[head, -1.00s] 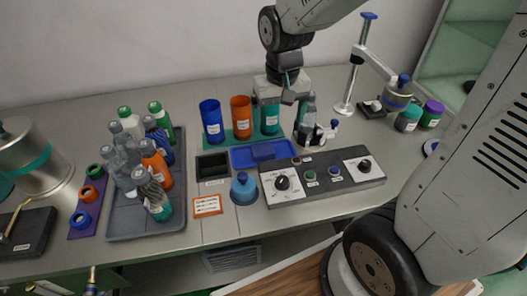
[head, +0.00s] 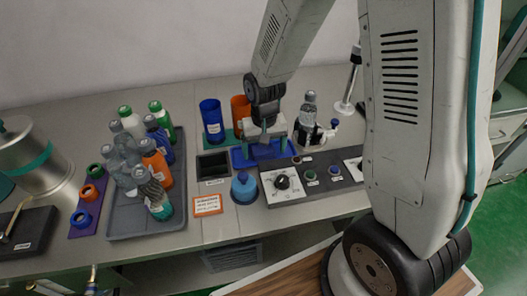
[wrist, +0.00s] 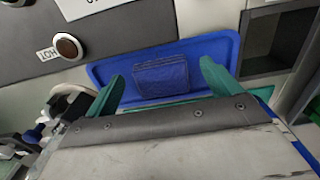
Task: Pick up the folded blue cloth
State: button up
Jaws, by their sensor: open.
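The folded blue cloth (wrist: 161,76) lies in a shallow blue tray (wrist: 106,72), between my fingertips in the wrist view. In the head view my gripper hides most of the cloth, and the blue tray (head: 238,160) shows around it. My gripper (head: 264,147) is over the tray, pointing down. In the wrist view my gripper (wrist: 160,85) has its two teal fingers apart, one on each side of the cloth, with nothing held. I cannot tell how high the fingertips are above the tray.
A black open box (head: 213,166) stands left of the tray. A control panel (head: 311,180) with knobs lies in front. Blue (head: 211,121) and orange (head: 240,107) cups stand behind. A grey tray (head: 119,224) holds several bottles.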

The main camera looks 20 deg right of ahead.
jog(key=shift+f, duration=0.45)
jog(key=shift+c, duration=0.3)
jog(key=c, duration=1)
